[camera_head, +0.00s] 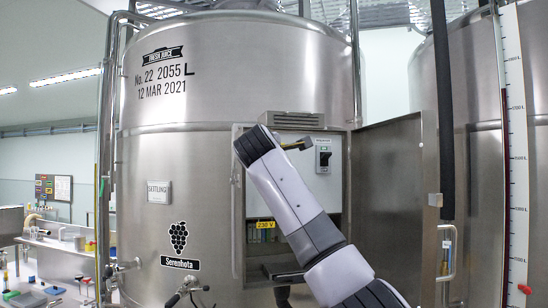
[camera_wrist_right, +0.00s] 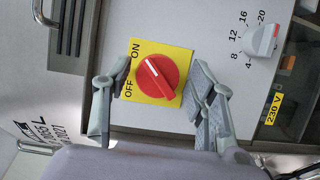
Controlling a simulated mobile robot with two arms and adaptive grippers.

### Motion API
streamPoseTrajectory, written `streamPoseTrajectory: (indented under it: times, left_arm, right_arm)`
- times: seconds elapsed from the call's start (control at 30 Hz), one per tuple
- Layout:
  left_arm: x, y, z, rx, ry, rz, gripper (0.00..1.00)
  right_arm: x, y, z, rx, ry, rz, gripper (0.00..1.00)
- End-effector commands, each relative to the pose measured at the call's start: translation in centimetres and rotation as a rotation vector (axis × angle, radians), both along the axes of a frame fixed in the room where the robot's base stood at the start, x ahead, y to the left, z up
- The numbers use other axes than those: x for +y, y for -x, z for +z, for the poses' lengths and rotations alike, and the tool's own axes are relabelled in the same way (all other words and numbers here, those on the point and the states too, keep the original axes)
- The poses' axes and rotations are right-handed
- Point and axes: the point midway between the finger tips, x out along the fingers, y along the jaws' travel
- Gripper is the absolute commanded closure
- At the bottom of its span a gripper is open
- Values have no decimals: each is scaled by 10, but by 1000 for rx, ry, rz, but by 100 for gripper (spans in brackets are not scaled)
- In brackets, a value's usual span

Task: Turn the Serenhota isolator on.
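The Serenhota vat (camera_head: 140,215) is a large steel tank with a grape logo and an open control box. In the right wrist view, the isolator is a red rotary knob (camera_wrist_right: 170,75) on a yellow plate (camera_wrist_right: 148,48) marked ON and OFF. Its white mark points up and left in the picture, nearer the ON label than OFF. My right gripper (camera_wrist_right: 161,75) is open, with one finger on each side of the knob; contact is unclear. In the head view, my right gripper (camera_head: 300,143) mostly hides the isolator. My left gripper is in neither view.
A grey dial (camera_wrist_right: 262,40) with numbers sits beside the isolator. A yellow 230 V label (camera_wrist_right: 274,108) marks the panel. The box door (camera_head: 390,190) stands open to the right. A second vat (camera_head: 480,190) and a level gauge (camera_head: 517,150) stand farther right. A cluttered bench (camera_head: 55,245) is left.

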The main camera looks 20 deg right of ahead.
Motion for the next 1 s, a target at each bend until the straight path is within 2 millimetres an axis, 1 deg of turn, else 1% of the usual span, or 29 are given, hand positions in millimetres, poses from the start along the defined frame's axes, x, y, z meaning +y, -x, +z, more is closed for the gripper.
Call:
streamPoseTrajectory:
  times: [0.33,0.47,0.67,1.0]
  left_arm:
    - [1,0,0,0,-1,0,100]
    - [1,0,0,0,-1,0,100]
    - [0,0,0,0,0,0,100]
    - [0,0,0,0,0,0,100]
  right_arm:
    - [0,1,1,-2,2,1,43]
    - [3,5,2,-3,3,2,43]
    - [12,24,2,-5,2,3,43]
    - [36,78,3,-5,2,2,43]
